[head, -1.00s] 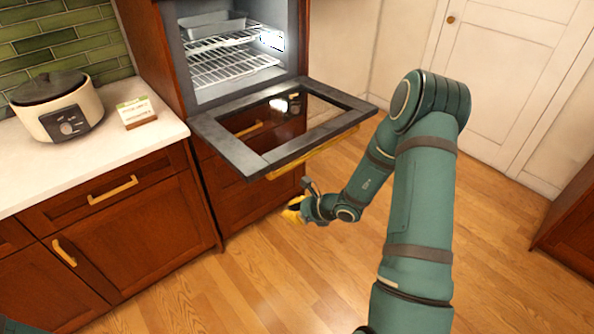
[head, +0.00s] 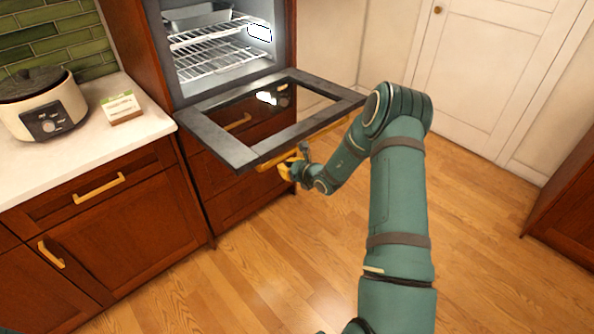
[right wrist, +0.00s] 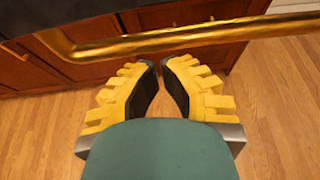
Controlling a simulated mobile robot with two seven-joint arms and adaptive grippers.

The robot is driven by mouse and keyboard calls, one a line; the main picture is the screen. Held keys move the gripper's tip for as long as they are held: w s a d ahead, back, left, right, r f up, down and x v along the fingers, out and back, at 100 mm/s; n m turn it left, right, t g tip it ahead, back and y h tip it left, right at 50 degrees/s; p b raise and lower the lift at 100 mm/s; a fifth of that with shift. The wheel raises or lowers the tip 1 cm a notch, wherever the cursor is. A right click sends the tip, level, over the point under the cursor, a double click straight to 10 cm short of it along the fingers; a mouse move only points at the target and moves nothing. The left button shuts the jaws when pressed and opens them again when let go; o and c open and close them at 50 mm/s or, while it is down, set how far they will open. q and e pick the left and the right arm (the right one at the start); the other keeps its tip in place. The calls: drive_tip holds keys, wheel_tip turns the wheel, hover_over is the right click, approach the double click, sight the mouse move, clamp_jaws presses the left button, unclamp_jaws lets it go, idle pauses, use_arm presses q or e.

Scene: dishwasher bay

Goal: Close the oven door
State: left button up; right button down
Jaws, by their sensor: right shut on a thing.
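The oven door (head: 215,143) is folded down, about level, with a dark glass pane in a grey frame. Its golden handle (head: 325,130) runs along the front edge and crosses the top of the right wrist view (right wrist: 200,40). My right gripper (head: 287,167) is at the handle, just below the door's front edge. In the wrist view its yellow-backed fingers (right wrist: 161,62) are nearly together, with the bar right at their tips. My left gripper is out of view.
The oven cavity (head: 220,85) is open, with wire racks (head: 215,60) and a metal pan (head: 197,18) inside. A slow cooker (head: 42,105) and a small card (head: 121,107) stand on the left counter (head: 75,160). The wooden floor (head: 300,260) in front is clear.

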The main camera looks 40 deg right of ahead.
drive_tip(key=shift+r, duration=2)
drive_tip(key=shift+r, duration=0.1)
